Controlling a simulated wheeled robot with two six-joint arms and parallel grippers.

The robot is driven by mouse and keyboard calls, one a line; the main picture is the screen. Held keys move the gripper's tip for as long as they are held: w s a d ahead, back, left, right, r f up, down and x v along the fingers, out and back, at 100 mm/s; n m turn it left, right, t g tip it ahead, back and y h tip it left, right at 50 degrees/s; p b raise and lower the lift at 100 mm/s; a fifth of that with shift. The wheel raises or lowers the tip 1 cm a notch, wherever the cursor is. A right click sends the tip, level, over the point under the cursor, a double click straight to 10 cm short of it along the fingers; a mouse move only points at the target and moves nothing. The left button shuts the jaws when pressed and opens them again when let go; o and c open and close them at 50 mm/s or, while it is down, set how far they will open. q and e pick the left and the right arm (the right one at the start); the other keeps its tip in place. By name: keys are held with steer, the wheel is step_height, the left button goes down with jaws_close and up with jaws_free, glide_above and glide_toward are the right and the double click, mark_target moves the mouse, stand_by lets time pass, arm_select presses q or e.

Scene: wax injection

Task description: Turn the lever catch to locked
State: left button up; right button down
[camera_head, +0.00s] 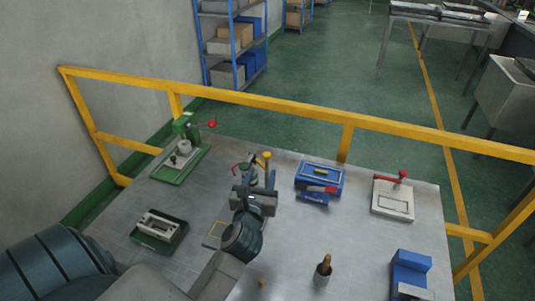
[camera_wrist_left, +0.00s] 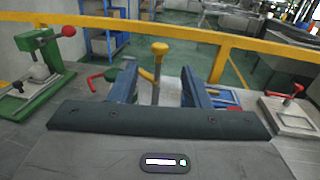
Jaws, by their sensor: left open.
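My left gripper (camera_head: 260,179) is open above the middle of the table, and its two fingers (camera_wrist_left: 158,78) show in the left wrist view. A yellow-topped post (camera_head: 267,158) stands just beyond the fingers; in the wrist view its yellow knob (camera_wrist_left: 159,48) appears between them, with no visible grip on it. A curved red handle (camera_wrist_left: 103,77) shows left of the fingers, partly hidden by one. It is small in the head view (camera_head: 239,168). I cannot tell from the frames whether the catch is locked. My right gripper is not in view.
A blue fixture with a red lever (camera_head: 308,172) and a pale plate with a red handle (camera_head: 391,208) are to the right. A green press (camera_head: 178,173) and green tray (camera_head: 145,239) are left. A yellow rail (camera_head: 300,112) borders the table.

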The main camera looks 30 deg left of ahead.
mark_target(266, 159)
arm_select(q)
steer(key=p+x, duration=0.2)
steer(key=x, duration=0.6)
steer(key=shift+w+a, duration=0.15)
steer(key=shift+w, duration=0.15)
jaws_close()
